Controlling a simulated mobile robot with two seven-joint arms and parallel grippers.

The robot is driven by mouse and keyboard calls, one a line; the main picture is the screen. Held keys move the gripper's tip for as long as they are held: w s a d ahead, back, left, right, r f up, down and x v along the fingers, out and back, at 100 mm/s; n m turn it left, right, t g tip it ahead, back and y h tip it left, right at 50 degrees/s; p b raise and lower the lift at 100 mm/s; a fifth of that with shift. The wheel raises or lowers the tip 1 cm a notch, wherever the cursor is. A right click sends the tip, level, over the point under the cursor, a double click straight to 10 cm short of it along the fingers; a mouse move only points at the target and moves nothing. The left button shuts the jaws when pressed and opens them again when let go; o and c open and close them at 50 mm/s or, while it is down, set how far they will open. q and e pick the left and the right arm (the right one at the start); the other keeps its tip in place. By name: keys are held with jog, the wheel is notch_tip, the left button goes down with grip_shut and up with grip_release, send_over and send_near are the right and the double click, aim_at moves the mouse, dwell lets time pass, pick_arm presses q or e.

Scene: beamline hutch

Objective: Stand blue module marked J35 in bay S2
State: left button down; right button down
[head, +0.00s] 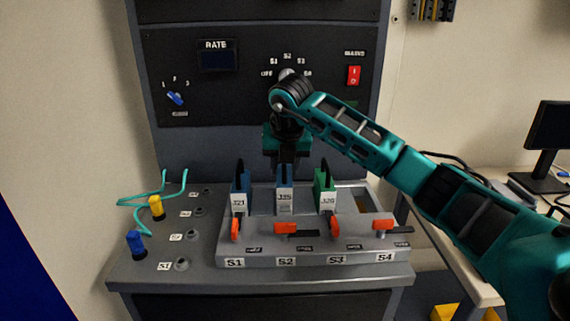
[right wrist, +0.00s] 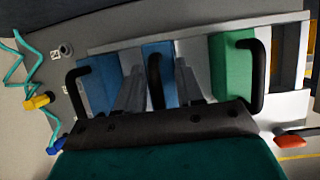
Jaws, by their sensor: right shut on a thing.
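The blue module marked J35 (head: 285,203) is upright at bay S2 of the grey rack (head: 310,264); I cannot tell whether it is fully seated. My right gripper (head: 284,164) reaches down on it from above and is shut on it, hiding its top. In the right wrist view, the fingers stand on both sides of the black handle (right wrist: 155,80) of the blue module. The orange lever of S2 (head: 286,228) lies crosswise in front of the bay. My left gripper is not in view.
Another blue module, J21 (head: 240,186), stands in S1, and a green module (head: 324,186) stands in S3, close on either side. Their orange levers point down. S4 holds no module. A yellow plug (head: 156,207) and a blue plug (head: 136,244) stand left on the bench.

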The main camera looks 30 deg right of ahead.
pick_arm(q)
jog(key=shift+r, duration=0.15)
pick_arm(e)
jog(key=shift+a+r, duration=0.1)
jog(key=shift+a, duration=0.05)
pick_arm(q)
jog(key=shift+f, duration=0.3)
pick_arm(e)
jog(key=shift+f, duration=0.5)
jog(key=c, duration=0.6)
grip_release()
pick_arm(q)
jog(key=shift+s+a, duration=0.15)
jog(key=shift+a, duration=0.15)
pick_arm(e)
jog(key=v, duration=1.3)
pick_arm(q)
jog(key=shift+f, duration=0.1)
